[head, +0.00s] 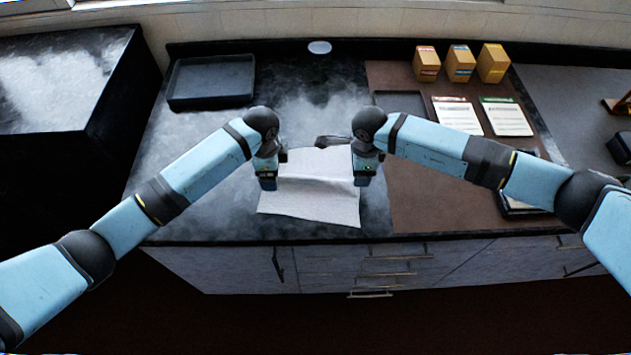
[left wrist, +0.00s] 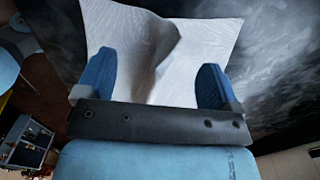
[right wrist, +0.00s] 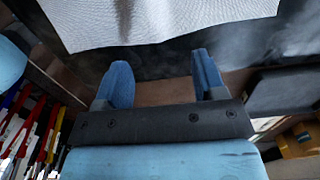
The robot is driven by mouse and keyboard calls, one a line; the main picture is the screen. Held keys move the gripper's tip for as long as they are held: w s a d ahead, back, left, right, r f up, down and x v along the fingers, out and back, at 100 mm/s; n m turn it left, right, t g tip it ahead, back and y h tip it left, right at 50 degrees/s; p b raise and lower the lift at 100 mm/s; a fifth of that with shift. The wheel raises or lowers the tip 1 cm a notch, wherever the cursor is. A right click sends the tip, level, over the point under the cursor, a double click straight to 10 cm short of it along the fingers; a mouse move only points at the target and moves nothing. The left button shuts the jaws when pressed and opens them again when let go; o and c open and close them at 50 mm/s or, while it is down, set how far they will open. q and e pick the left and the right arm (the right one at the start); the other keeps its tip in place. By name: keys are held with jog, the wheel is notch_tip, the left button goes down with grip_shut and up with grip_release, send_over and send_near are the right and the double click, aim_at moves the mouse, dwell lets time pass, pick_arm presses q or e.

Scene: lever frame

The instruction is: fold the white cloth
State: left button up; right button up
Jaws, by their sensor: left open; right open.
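The white cloth (head: 310,197) lies on the dark marbled counter, spread out with a raised crease across it. My left gripper (head: 267,180) is open over the cloth's left side. In the left wrist view the cloth (left wrist: 180,45) spreads behind the two blue fingers (left wrist: 155,80), with a wrinkle between them. My right gripper (head: 362,178) is open at the cloth's right edge. In the right wrist view the cloth (right wrist: 150,20) lies beyond the open fingers (right wrist: 160,75), with bare counter between. The grippers hide parts of the cloth's left and right edges.
A black tray (head: 211,82) stands at the back left, and a small white round thing (head: 319,47) lies at the back. On the brown mat (head: 420,190) are a dark shallow tray (head: 402,104), several yellow boxes (head: 460,63) and printed cards (head: 506,116). Counter at the front left is clear.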

pick_arm(q)
jog(key=shift+o, duration=0.8)
jog(key=shift+r, duration=0.1)
pick_arm(e)
jog(key=shift+r, duration=0.1)
jog(key=shift+r+p, duration=0.75)
jog(key=shift+p, duration=0.1)
pick_arm(q)
jog(key=shift+r, duration=2.65)
pick_arm(e)
jog(key=shift+f, duration=0.2)
